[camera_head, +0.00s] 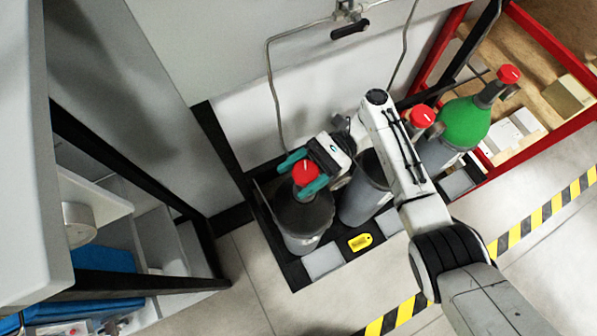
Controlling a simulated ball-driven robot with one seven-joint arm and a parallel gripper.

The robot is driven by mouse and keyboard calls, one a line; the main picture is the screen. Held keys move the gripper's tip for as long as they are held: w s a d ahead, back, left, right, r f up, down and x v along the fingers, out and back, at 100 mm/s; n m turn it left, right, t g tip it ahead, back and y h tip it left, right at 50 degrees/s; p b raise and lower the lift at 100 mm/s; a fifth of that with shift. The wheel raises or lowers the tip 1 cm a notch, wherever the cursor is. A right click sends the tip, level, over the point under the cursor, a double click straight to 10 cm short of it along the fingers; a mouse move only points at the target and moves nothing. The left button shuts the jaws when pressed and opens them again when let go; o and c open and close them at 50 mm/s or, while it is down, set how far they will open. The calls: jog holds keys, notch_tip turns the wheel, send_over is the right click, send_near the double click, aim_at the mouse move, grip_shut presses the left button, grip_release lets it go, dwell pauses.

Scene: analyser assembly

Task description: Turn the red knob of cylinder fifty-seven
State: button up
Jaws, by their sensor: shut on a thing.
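A grey gas cylinder (303,217) stands at the left end of a low black rack, with a red knob (305,173) on its top. My gripper (306,178) has its teal fingers on both sides of this knob and is shut on it. A second grey cylinder (364,190) stands just to the right, its top hidden by my arm. A red knob (422,116) tops another cylinder further right. A green-topped cylinder (464,124) with a red knob (508,74) stands at the far right. I cannot read a number on any cylinder.
A yellow tag (360,242) lies on the rack's front edge. Pipes and a black-handled valve (350,30) are on the wall behind. A shelf unit (130,285) stands at the left, a red frame (545,150) at the right. The floor in front is clear, with yellow-black tape (545,212).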

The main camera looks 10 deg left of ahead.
jog(key=shift+d+f+n+g+h+b, duration=0.1)
jog(key=shift+f+n+g+h+b, duration=0.05)
jog(key=shift+n+g+h+b, duration=0.45)
jog(key=shift+d+f+n+g+h+b, duration=0.15)
jog(key=shift+n+g+h+b, duration=0.35)
jog(key=shift+b, duration=0.3)
jog(key=n+h+b, duration=0.1)
jog(key=b, duration=0.1)
jog(key=g+h+b, duration=0.1)
jog(key=b, duration=0.2)
jog(key=shift+s+f+n+g+h, duration=0.15)
jog(key=shift+n+g+h, duration=0.15)
jog(key=shift+n+h, duration=0.1)
jog(key=n+h+b, duration=0.1)
jog(key=b, duration=0.2)
jog(key=shift+s+g+h+b, duration=0.1)
jog(key=shift+g+h+b, duration=0.3)
jog(key=shift+d+b, duration=0.1)
jog(key=shift+b, duration=0.4)
jog(key=shift+s+r+n+g+h+b, duration=0.1)
jog(key=shift+r+n+g+h+b, duration=0.25)
jog(key=shift+n+h+b, duration=0.45)
jog(key=o, duration=1)
jog(key=shift+r, duration=0.1)
jog(key=shift+c, duration=0.2)
